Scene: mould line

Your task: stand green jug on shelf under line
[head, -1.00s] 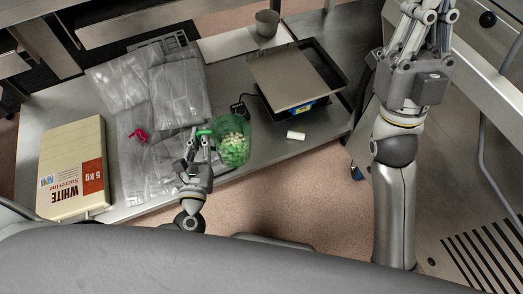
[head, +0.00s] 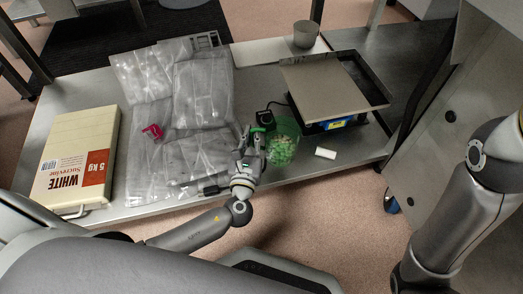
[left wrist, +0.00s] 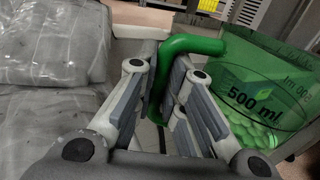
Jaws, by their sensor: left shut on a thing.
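The green jug (head: 284,143) is see-through, with pale green pieces inside, and appears upright over the front part of the steel shelf (head: 310,170). In the left wrist view the jug (left wrist: 262,95) shows a 500 ml mark, and its green handle (left wrist: 190,46) lies between the fingers. My left gripper (head: 254,140) is shut on the handle, to the left of the jug's body. It also shows in the left wrist view (left wrist: 172,88). I cannot tell whether the jug's base touches the shelf. My right arm is at the right, but its gripper is out of view.
Clear plastic bags (head: 200,95) with a pink item (head: 153,131) lie left of the jug. A White Sucrevine box (head: 75,160) is at the far left. A scale (head: 325,85), a grey cup (head: 306,34) and a small white block (head: 325,153) are to the right.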

